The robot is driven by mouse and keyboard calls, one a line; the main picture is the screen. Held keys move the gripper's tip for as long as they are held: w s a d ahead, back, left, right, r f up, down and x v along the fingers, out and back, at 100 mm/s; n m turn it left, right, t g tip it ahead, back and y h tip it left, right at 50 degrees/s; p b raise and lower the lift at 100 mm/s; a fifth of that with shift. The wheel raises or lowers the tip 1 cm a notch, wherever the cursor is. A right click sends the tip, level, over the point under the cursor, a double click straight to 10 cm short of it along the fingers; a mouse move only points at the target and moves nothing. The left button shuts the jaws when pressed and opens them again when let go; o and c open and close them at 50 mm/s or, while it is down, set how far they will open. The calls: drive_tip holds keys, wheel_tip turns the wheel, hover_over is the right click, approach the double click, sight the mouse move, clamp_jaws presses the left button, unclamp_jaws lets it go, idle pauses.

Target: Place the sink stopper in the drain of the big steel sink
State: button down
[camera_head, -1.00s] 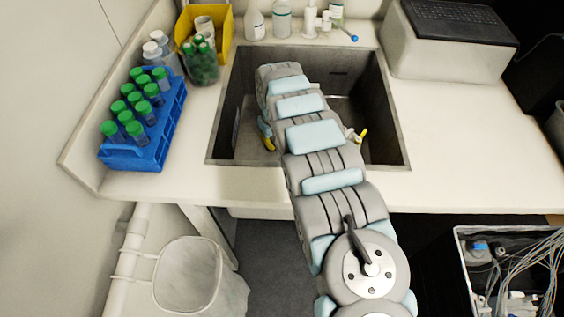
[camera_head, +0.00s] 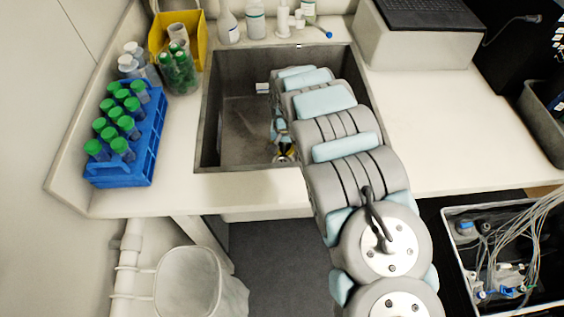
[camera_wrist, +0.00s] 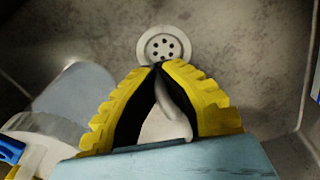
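The round steel drain (camera_wrist: 165,46) with several holes is uncovered in the wrist view, just beyond my fingertips. My gripper (camera_wrist: 159,66) has yellow ribbed fingers whose tips come together. A pale piece with a curved grey strip, which looks like the sink stopper (camera_wrist: 165,125), shows between the fingers. The strip runs up to the fingertips, so they appear shut on it; most of the piece is hidden. In the head view my gripper (camera_head: 284,150) is low inside the big steel sink (camera_head: 212,110), near its front wall, partly hidden by my arm.
A white item with a blue part (camera_wrist: 30,145) lies at the left in the wrist view. A blue rack (camera_head: 155,150) of green-capped tubes and a yellow bin (camera_head: 160,35) stand left of the sink. Bottles (camera_head: 256,20) line its back.

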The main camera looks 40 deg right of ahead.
sight(284, 147)
drive_tip(key=shift+f, duration=3.85)
drive_tip(key=shift+f, duration=0.1)
drive_tip(key=c, duration=1.2)
unclamp_jaws()
drive_tip(key=shift+c, duration=0.2)
drive_tip(key=shift+s+r, duration=0.15)
drive_tip(key=shift+r, duration=5.95)
